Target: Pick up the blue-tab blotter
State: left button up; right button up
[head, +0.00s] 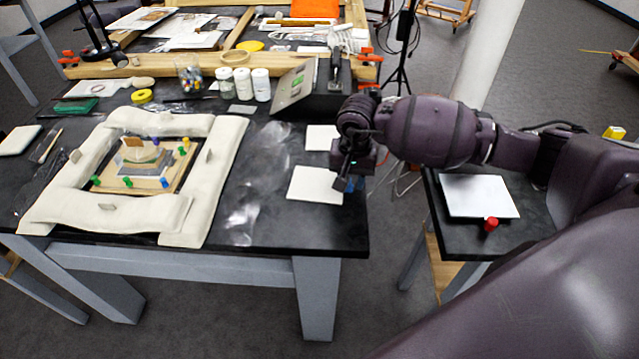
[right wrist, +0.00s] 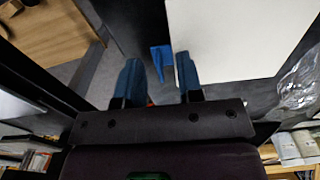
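The blue-tab blotter (head: 315,185) is a flat white square near the right edge of the black worktable. In the right wrist view the white blotter (right wrist: 225,35) fills the upper right, with its blue tab (right wrist: 161,60) sticking out from its left edge. My right gripper (head: 344,182) is above the table's right edge at the blotter's tab side. Its two blue fingers are apart in the right wrist view, and the tab shows in the gap between the fingertips (right wrist: 157,68). I cannot tell whether they touch the tab. My left gripper is not in view.
Another white square (head: 322,138) lies just behind. A white sheet with a red knob (head: 491,225) is on the side table (head: 440,222). A padded frame (head: 215,175) surrounds the gilt fragment (head: 145,160). White jars (head: 261,84) stand behind. Crumpled clear film (head: 245,205) lies left of the blotter.

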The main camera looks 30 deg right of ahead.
grip_shut()
jog(key=shift+r, duration=0.15)
